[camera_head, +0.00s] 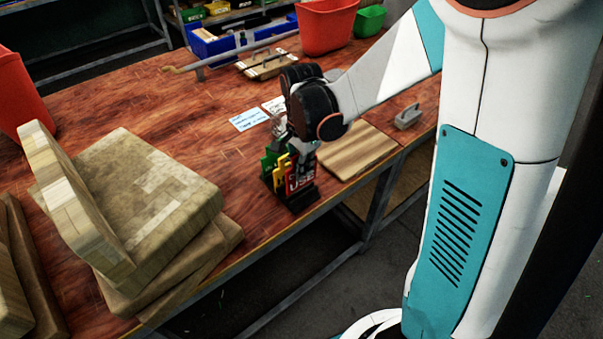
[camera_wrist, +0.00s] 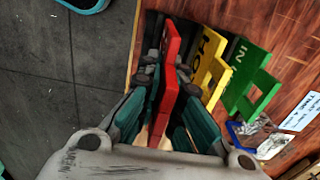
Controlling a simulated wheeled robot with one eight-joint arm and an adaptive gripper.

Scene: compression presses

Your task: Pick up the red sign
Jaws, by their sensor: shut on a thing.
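The red sign (camera_head: 300,182), with white lettering, stands at the front of a black holder (camera_head: 303,200) near the table's front edge. It also shows in the wrist view (camera_wrist: 172,48), edge-on between the fingers. My gripper (camera_head: 303,152) reaches down from above and is shut on the red sign; in the wrist view its fingers (camera_wrist: 168,77) press on both faces. A yellow sign (camera_wrist: 207,68) and a green sign (camera_wrist: 248,78) stand beside it, apart from the fingers. The sign's lower part is hidden in the wrist view.
Stacked boards (camera_head: 150,195) lie on the table at the left. A wooden board (camera_head: 355,150) lies right of the holder. Paper cards (camera_head: 248,119) lie behind it. Floor is open beyond the front edge.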

